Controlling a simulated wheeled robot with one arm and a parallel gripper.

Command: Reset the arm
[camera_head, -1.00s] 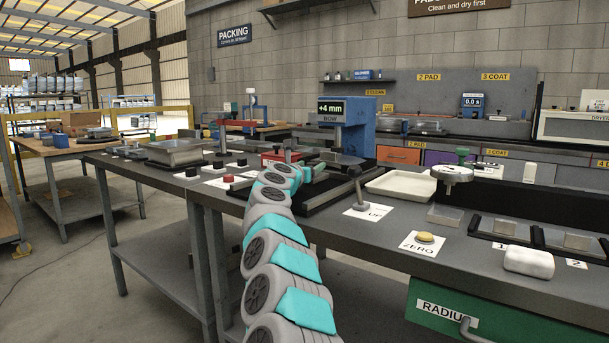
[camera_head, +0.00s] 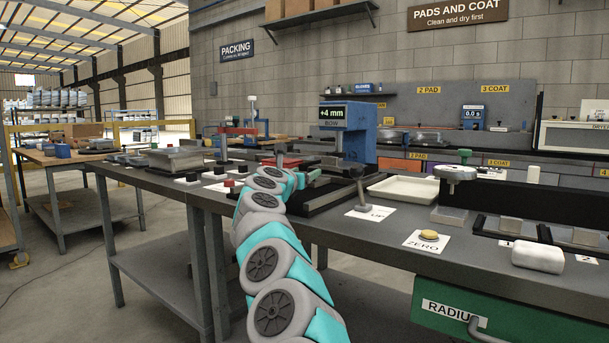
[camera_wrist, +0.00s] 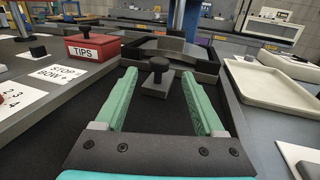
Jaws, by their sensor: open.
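My gripper (camera_wrist: 155,105) shows in the wrist view with its two green fingers spread apart and nothing between them. Beyond the fingertips stands a dark round knob on a grey block (camera_wrist: 157,82), apart from the fingers. In the head view my grey and teal arm reaches from the bottom centre up over the bench, beside the blue press (camera_head: 350,130) with its "+4 mm" display. The fingers themselves are hard to make out there.
A cream tray (camera_wrist: 275,92) lies right of the gripper, and a red TIPS box (camera_wrist: 93,46) lies to its left. The lever on its white card (camera_head: 362,190), the yellow ZERO button (camera_head: 429,235) and a white block (camera_head: 538,257) stand on the front bench.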

